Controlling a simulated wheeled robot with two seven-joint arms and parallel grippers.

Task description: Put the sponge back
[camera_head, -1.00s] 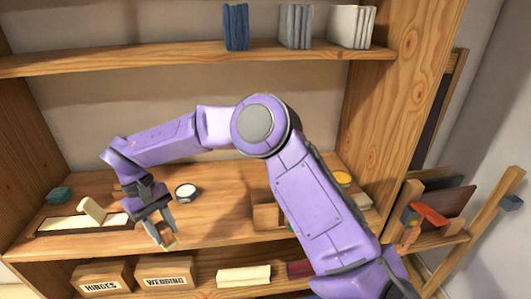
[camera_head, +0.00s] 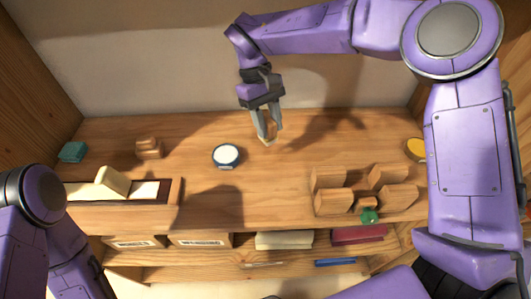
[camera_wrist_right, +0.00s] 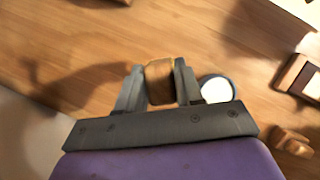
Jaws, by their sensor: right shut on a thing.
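My right gripper (camera_head: 267,133) is shut on a small tan-brown block, the likely sponge (camera_head: 268,141), over the back part of the wooden shelf board. The right wrist view shows the sponge (camera_wrist_right: 160,82) between the two grey fingers (camera_wrist_right: 158,86), brown with a paler edge. Whether it touches the board is hard to tell. My left arm shows at the left edge; its gripper is out of view.
A round white-topped tin (camera_head: 226,156) stands left of the right gripper. Further left are a wooden block (camera_head: 149,148), a teal block (camera_head: 72,152) and a wooden tray (camera_head: 176,192) with cream pieces. Wooden holders (camera_head: 330,201) and a green item (camera_head: 369,215) stand front right.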

